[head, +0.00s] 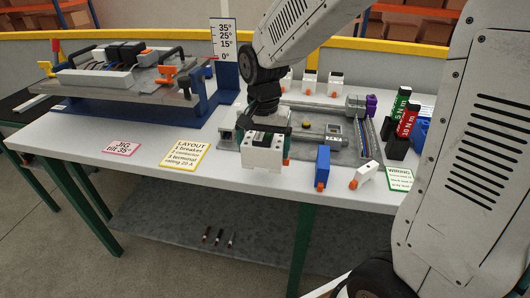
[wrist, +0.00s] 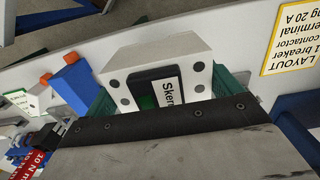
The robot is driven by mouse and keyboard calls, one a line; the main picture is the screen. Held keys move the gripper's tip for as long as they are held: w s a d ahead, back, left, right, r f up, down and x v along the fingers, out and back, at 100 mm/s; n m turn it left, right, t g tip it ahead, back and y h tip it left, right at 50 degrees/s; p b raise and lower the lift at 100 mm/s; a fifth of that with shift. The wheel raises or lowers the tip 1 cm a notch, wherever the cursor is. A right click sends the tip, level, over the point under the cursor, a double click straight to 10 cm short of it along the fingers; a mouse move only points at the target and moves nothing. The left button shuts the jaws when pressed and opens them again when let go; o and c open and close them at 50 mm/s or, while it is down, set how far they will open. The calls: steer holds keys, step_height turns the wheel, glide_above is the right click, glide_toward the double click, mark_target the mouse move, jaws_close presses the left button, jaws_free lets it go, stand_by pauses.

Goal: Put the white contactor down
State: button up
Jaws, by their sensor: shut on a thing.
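The white contactor (head: 261,155) is a boxy white block at the front edge of the table (head: 140,170) in the head view. My gripper (head: 264,127) is above it and shut on it. In the wrist view the contactor (wrist: 188,50) fills the middle, with dark terminals, a green patch and a label partly reading "Skern". Green finger pads (wrist: 232,82) show at either side of it. I cannot tell whether its underside touches the table.
A grey mounting plate with rails (head: 320,133) lies just behind. A blue block (head: 322,168) and a white block with an orange end (head: 366,175) stand to the right. The yellow LAYOUT card (head: 187,155) lies left. The tilted jig (head: 130,75) stands at back left.

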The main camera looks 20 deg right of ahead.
steer(key=shift+w+d, duration=0.35)
steer(key=shift+w, duration=0.05)
steer(key=shift+w+d+f, duration=0.15)
steer(key=shift+f, duration=0.8)
steer(key=shift+w+d+f, duration=0.1)
steer(key=shift+w+f, duration=0.05)
steer(key=shift+f, duration=0.75)
steer(key=shift+f, duration=0.1)
steer(key=o, duration=0.8)
